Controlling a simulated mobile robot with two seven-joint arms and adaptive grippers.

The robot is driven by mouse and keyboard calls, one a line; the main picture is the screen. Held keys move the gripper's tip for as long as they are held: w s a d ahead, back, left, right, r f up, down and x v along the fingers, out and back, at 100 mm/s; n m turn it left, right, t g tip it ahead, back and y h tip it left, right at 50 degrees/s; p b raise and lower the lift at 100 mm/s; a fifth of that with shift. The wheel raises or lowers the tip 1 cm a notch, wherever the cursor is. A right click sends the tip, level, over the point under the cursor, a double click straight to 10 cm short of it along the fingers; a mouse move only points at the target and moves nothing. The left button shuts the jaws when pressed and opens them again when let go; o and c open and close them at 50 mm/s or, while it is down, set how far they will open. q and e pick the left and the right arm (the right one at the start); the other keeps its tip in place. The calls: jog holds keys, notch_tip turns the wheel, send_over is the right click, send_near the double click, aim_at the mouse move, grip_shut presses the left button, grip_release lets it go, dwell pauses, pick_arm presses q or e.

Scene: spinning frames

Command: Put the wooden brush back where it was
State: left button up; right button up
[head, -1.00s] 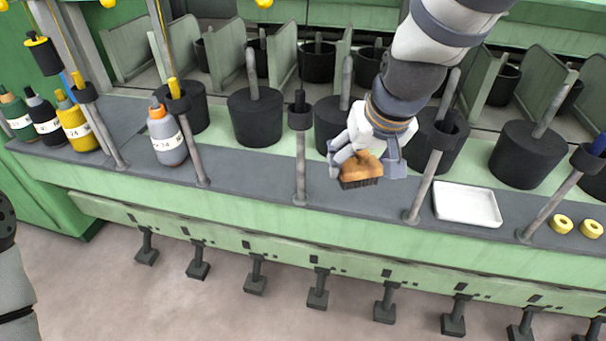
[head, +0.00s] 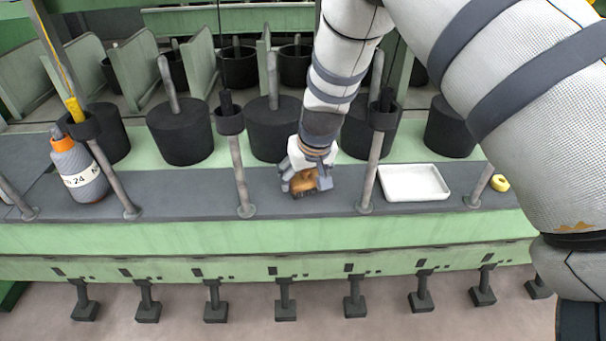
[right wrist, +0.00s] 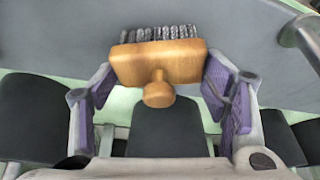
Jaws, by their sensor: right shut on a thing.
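The wooden brush (head: 309,179) has an orange-brown wooden body and dark bristles. In the head view it is at the grey ledge (head: 208,183), between two upright grey posts, bristles downward. My right gripper (head: 307,184) is shut on it from behind. In the right wrist view the brush (right wrist: 158,63) sits between the purple-padded fingers (right wrist: 160,88), its round knob toward the palm and its bristles at the far side. I cannot tell whether the bristles touch the ledge. My left gripper is out of view.
A white tray (head: 414,193) lies on the ledge right of the brush, past a post (head: 372,170). A grey bottle with an orange cap (head: 78,172) stands at the left. Black cans (head: 180,132) line the back. The ledge around the brush is bare.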

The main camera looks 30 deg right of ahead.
jog(key=shift+r, duration=0.2)
jog(key=shift+f, duration=0.15)
jog(key=o, duration=1.1)
jog(key=shift+o, duration=0.2)
